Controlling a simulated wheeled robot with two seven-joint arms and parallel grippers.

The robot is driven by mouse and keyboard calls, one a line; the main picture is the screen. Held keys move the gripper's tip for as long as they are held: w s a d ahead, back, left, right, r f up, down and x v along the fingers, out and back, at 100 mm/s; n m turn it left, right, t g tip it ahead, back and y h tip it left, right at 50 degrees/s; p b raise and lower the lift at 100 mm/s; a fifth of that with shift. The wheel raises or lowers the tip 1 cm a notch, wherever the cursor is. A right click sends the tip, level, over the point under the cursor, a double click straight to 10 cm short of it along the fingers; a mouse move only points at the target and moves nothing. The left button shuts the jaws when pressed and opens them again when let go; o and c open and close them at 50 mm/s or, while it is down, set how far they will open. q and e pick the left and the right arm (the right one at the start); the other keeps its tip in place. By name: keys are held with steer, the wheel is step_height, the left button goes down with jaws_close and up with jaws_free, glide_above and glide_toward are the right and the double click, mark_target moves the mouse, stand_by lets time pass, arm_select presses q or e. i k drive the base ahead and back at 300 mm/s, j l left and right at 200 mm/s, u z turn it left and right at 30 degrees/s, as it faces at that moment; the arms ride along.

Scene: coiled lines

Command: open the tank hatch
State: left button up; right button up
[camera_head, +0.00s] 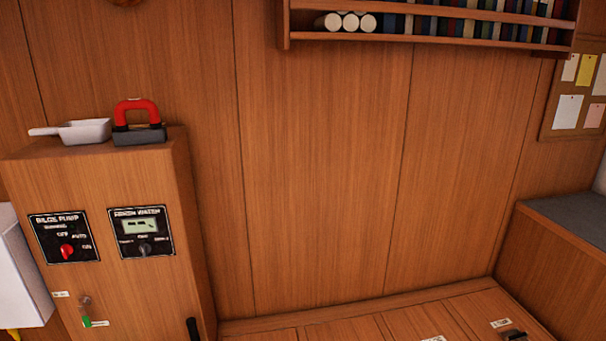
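No gripper of mine shows in this view. Wooden panels (381,326) with seams lie low at the bottom edge, cut off by the frame. A small white label (501,323) and a dark fitting (514,334) sit on their right part. Another pale label (433,338) is cut off at the bottom edge. I cannot tell which panel, if any, is the tank hatch. The visible panels look flat and closed. A tool with a red arched handle (137,107) and a dark grey base stands on top of the wooden cabinet (119,199) at the left.
A white scoop (84,132) lies beside the red-handled tool. The cabinet front bears a bilge pump panel (65,238) with a red knob and a display panel (141,231). A bookshelf (430,10) hangs above. A grey-topped bench (572,223) stands right.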

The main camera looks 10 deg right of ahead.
mark_target(490, 313)
steer(key=z, duration=1.75)
steer(key=i+l+u, duration=0.2)
steer(key=i, duration=0.25)
steer(key=i+l+u, duration=0.2)
steer(key=i+l, duration=0.2)
steer(key=i+l+u, duration=0.2)
steer(key=i+l, duration=0.2)
steer(key=i+l+u, duration=0.2)
steer(key=l, duration=0.4)
steer(key=i+l+u, duration=0.2)
steer(key=i+l, duration=0.25)
steer(key=l, duration=0.1)
